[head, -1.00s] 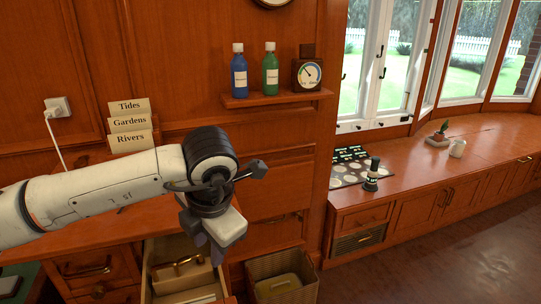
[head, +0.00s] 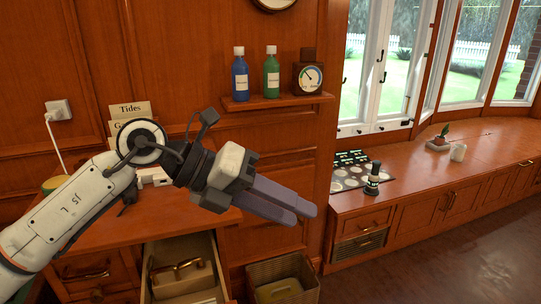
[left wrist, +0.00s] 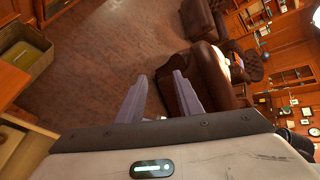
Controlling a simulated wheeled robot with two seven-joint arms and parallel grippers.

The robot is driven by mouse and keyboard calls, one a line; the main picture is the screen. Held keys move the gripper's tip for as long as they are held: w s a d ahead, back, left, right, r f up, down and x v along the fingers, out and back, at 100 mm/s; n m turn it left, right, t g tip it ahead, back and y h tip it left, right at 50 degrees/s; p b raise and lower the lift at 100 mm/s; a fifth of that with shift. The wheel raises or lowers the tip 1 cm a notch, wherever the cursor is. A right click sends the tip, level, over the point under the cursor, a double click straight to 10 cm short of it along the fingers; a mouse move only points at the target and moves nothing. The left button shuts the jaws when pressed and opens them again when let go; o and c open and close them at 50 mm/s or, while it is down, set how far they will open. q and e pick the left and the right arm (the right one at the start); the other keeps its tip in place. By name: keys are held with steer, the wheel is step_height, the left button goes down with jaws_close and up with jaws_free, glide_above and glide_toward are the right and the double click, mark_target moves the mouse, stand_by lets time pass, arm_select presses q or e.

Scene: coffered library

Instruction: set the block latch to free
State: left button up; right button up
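My left gripper (head: 300,212) is above the open drawer and the basket, its two grey-purple fingers pointing right and slightly down in the head view. In the left wrist view the fingers (left wrist: 160,78) stand apart with only floor and furniture behind them, so it is open and empty. I cannot identify the block latch for certain. A dark panel (head: 350,172) with pale round discs and green-lit labels lies on the window counter. A small dark upright piece with a pale band (head: 372,182) stands at its right edge, apart from my gripper. My right gripper is out of view.
An open drawer (head: 222,262) juts from the desk (head: 75,238). A wicker basket (head: 255,268) stands on the floor right of it. A wall shelf (head: 280,101) holds two bottles and a dial. The window counter (head: 430,175) is mostly clear; floor lies before it.

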arm_select(q)
steer(key=w+a+r+n+t+h, duration=0.1)
steer(key=w+a+r+n+h, duration=0.1)
steer(key=r, duration=0.6)
steer(key=w+n+h, duration=0.1)
steer(key=h, duration=0.1)
steer(key=shift+r+t+h, duration=0.25)
steer(key=shift+t+h, duration=0.05)
steer(key=shift+h, duration=0.1)
steer(key=shift+a, duration=0.1)
